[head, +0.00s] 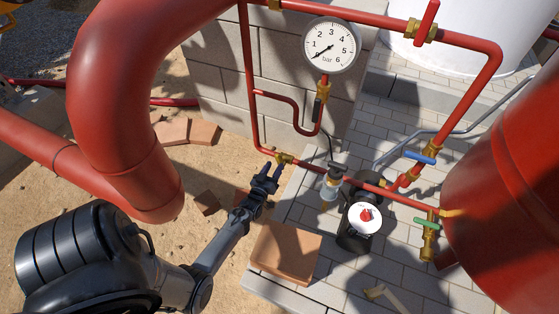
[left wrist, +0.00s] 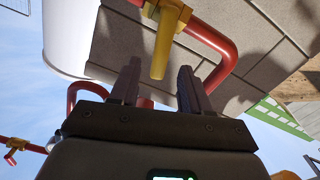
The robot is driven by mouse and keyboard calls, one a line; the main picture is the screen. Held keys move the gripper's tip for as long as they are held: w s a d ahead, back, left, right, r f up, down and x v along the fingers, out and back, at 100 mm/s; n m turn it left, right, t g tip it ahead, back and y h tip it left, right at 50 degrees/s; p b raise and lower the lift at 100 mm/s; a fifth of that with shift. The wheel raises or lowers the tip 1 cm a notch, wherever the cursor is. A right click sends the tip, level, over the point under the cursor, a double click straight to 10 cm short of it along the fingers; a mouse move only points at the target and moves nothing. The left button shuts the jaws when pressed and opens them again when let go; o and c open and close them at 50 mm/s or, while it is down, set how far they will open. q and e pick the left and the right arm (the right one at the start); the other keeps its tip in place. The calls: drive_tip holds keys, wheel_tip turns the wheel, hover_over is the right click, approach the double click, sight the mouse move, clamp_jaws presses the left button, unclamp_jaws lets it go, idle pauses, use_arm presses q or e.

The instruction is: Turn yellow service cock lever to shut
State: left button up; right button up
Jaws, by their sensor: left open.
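The yellow service cock lever (left wrist: 159,55) hangs from a brass-yellow body on a red pipe in the left wrist view. Its free end shows between the two fingertips of my left gripper (left wrist: 157,78), with a gap on each side. I cannot tell whether it is in depth between them. In the head view the cock (head: 285,158) sits on the low red pipe, just beyond my left gripper (head: 267,175), which is open and empty. The lever is small and hard to make out there. My right gripper is not in view.
A pressure gauge (head: 331,45) stands above on the red pipework. Valves with red (head: 427,20), blue (head: 420,157) and green (head: 427,224) handles, and a black pump (head: 358,236), are to the right. A terracotta block (head: 285,253) lies below. A thick red pipe (head: 110,100) rises at left.

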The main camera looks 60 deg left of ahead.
sight(278, 161)
use_arm(q)
drive_tip(key=shift+b+x, duration=1.3)
drive_tip(key=shift+x, duration=1.9)
drive_tip(key=c, duration=0.7)
clamp_jaws()
